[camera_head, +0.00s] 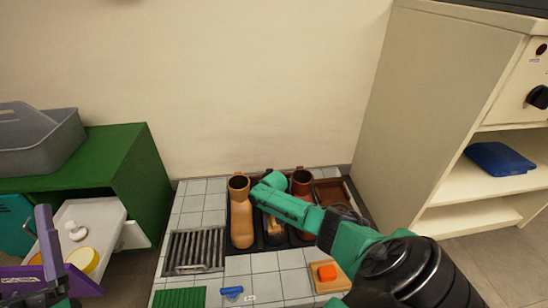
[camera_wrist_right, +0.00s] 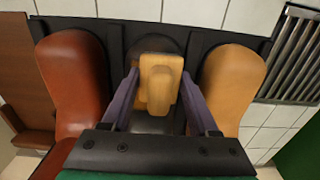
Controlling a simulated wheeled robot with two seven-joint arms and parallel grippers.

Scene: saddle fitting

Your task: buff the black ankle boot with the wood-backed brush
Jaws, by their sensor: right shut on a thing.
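My right gripper (camera_head: 270,212) is shut on the wood-backed brush (camera_wrist_right: 162,85), whose pale wooden block shows between the two purple fingers in the right wrist view. The brush also shows below the gripper in the head view (camera_head: 275,230). The black ankle boot (camera_wrist_right: 156,123) is behind the brush in the wrist view, mostly hidden by brush and fingers. I cannot tell whether the brush touches it. It stands between a tan boot (camera_head: 241,218) and a red-brown boot (camera_head: 302,184). My left gripper (camera_head: 50,245) is at the lower left, partly cut off; its opening is unclear.
A metal grate (camera_head: 195,250) lies left of the boots. A blue item (camera_head: 232,292), a green ribbed mat (camera_head: 180,298) and an orange block (camera_head: 327,272) on a wooden board are in front. A brown tray (camera_head: 328,193) is at right. A cream cabinet (camera_head: 440,110) bounds the right side.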

